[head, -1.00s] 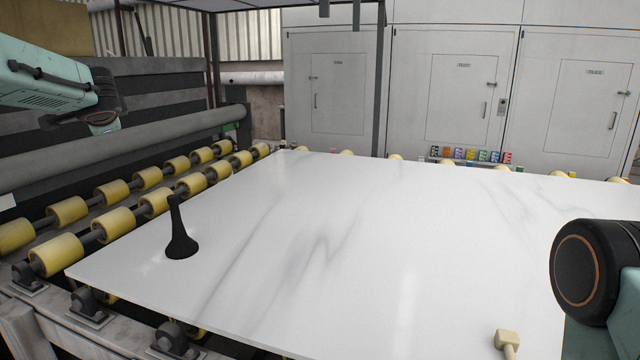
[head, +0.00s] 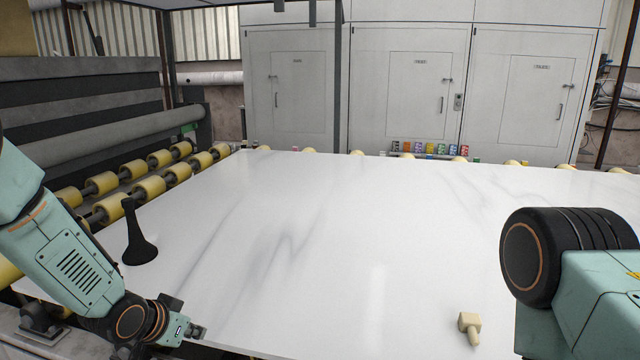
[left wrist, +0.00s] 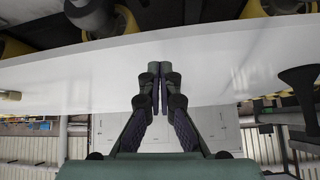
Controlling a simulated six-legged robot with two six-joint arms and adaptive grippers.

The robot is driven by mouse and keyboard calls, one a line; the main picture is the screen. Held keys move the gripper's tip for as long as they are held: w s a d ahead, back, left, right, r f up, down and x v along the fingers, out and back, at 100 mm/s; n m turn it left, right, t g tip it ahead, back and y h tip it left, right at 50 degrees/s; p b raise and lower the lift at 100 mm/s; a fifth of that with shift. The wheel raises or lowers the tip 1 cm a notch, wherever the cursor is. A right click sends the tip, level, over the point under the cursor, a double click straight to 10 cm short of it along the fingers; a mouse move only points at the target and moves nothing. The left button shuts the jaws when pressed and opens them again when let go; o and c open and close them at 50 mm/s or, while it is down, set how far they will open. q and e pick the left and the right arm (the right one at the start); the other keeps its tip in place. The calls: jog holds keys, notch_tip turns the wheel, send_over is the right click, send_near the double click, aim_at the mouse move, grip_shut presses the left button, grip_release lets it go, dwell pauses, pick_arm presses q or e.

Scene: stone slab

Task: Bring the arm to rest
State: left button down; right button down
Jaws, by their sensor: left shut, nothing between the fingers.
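My left gripper (head: 200,331) is at the lower left of the head view, by the near edge of the white stone slab (head: 330,240). In the left wrist view my left gripper (left wrist: 160,70) has its fingers together with nothing between them. The slab also shows in that view (left wrist: 230,62), beyond the fingertips. In the head view my right arm comes in at the right edge; its gripper is out of frame.
A black cone-shaped tool (head: 138,240) stands on the slab's left part. A small beige-headed tool (head: 469,324) is near the slab's front edge. Yellow rollers (head: 150,188) line the left side. Grey cabinets (head: 410,85) stand behind. The slab's middle is clear.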

pick_arm(q)
jog(key=s+f+n+g+b, duration=0.1)
jog(key=s+f, duration=0.5)
jog(key=s, duration=0.7)
jog(key=s+d+f+n+g+y, duration=0.1)
jog(key=s+f+g, duration=0.3)
jog(key=s, duration=0.9)
jog(key=s+d+f+n+g+y+b, duration=0.1)
jog(key=s+f+n+g, duration=0.1)
jog(key=s+f, duration=0.7)
jog(key=s, duration=0.4)
jog(key=shift+s+n+g+b, duration=0.2)
jog(key=shift+n+g+b, duration=0.1)
jog(key=shift+b, duration=0.05)
jog(key=shift+d, duration=0.1)
